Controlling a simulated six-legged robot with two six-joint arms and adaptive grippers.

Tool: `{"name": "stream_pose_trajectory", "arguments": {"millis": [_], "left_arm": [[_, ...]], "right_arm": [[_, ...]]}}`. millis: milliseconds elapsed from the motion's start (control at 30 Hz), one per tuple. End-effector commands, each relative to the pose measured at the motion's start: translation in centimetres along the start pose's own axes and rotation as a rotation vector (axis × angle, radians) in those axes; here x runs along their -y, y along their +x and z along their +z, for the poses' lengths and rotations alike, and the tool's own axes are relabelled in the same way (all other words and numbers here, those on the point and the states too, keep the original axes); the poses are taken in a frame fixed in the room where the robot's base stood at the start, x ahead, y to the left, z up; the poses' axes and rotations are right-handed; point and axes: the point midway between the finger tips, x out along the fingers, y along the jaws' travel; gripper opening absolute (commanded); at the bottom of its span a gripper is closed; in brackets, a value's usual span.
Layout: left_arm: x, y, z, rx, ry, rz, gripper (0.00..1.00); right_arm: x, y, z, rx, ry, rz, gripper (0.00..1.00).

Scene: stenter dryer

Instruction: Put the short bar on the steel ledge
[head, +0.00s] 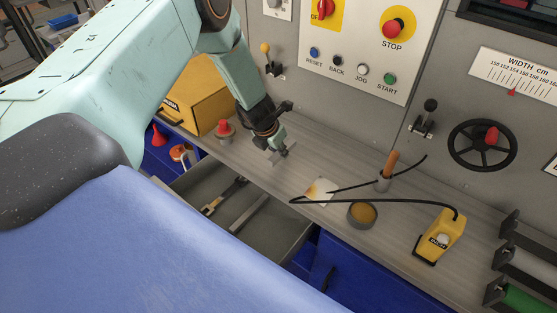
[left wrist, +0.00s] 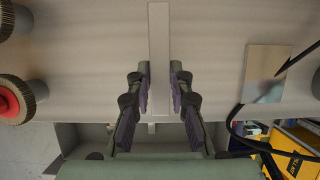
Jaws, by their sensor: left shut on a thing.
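In the left wrist view the bar (left wrist: 159,40) runs lengthwise between the two fingertips (left wrist: 160,85), pointing away from the palm. I cannot tell whether the bar touches the ledge or is just above it. The ledge (left wrist: 215,45) fills the upper part of that view. My right gripper is not in view.
An open drawer (head: 186,184) below the ledge holds a longer grey bar (head: 248,212) and a tool (head: 224,195). On the ledge are a red-topped item (head: 224,130), a pale plate (head: 320,191), a round tin (head: 362,213), a black cable and a yellow device (head: 440,237).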

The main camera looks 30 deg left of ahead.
Motion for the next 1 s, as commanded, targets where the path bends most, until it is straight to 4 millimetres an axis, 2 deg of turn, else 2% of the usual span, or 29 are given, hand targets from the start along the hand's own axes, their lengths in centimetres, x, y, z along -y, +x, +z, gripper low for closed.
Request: {"name": "stream_pose_trajectory", "arguments": {"millis": [33, 233, 733, 767, 1000], "left_arm": [[0.0, 0.9, -0.4, -0.001, -0.001, 0.0, 0.0], [0.0, 2.9, -1.2, -0.001, 0.0, 0.0, 0.0], [0.0, 3.3, -1.4, 0.0, 0.0, 0.0, 0.0], [0.0, 3.3, -1.4, -0.001, 0.0, 0.0, 0.22], [0.0, 3.2, -1.4, -0.001, 0.0, 0.0, 0.42]], "right_arm": [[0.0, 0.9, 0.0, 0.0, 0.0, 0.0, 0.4], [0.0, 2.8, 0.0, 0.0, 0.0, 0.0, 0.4], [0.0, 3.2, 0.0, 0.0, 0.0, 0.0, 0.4], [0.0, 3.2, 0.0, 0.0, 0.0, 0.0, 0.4], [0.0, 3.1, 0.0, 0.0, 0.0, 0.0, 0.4]]}}
